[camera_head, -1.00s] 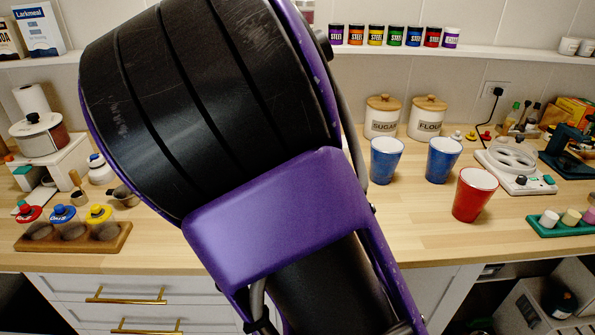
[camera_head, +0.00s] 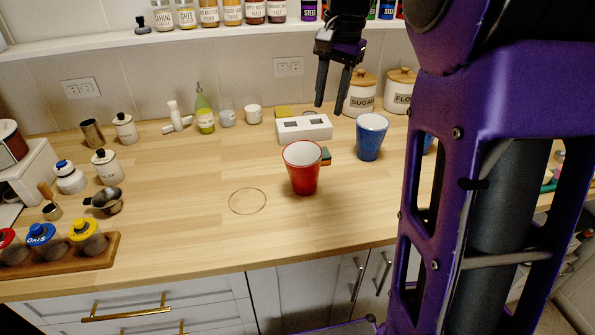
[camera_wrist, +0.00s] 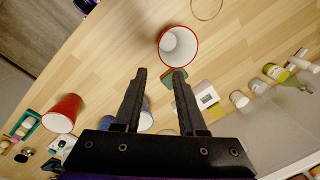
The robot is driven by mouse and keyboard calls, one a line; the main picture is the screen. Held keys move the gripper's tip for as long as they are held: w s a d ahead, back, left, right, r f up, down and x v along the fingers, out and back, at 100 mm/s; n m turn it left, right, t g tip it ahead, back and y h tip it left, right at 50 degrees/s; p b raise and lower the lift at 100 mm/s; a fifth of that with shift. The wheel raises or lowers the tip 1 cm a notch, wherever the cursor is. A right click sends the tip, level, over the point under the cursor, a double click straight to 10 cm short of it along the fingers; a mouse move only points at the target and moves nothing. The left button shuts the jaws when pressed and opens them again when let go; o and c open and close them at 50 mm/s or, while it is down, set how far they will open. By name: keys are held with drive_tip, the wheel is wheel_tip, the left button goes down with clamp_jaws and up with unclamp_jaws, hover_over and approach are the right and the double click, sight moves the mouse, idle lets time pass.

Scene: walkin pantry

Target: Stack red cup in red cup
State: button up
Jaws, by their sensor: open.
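One red cup (camera_head: 303,174) with a white inside stands upright on the wooden counter, left of a blue cup. In the wrist view this red cup (camera_wrist: 163,45) is just beyond the fingertips, its opening visible. A second red cup (camera_wrist: 62,115) shows at the left of the wrist view; my arm hides it in the head view. My gripper (camera_head: 329,106) is open and empty, above the back of the counter, behind and higher than the first red cup. Its two fingers also show apart in the wrist view (camera_wrist: 160,75).
A blue cup (camera_head: 371,138) stands right of the red cup; another is mostly hidden by my arm. A white box (camera_head: 304,128) and canisters (camera_head: 361,95) line the back. A thin circle (camera_head: 248,201) marks clear counter at left. A shelf (camera_head: 200,34) with jars runs above.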

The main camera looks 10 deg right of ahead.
sight(318, 167)
drive_tip(key=f+b, duration=0.1)
drive_tip(key=f, duration=1)
drive_tip(key=w+a+f+b, duration=0.1)
drive_tip(key=f, duration=0.5)
drive_tip(key=shift+b, duration=0.35)
clamp_jaws()
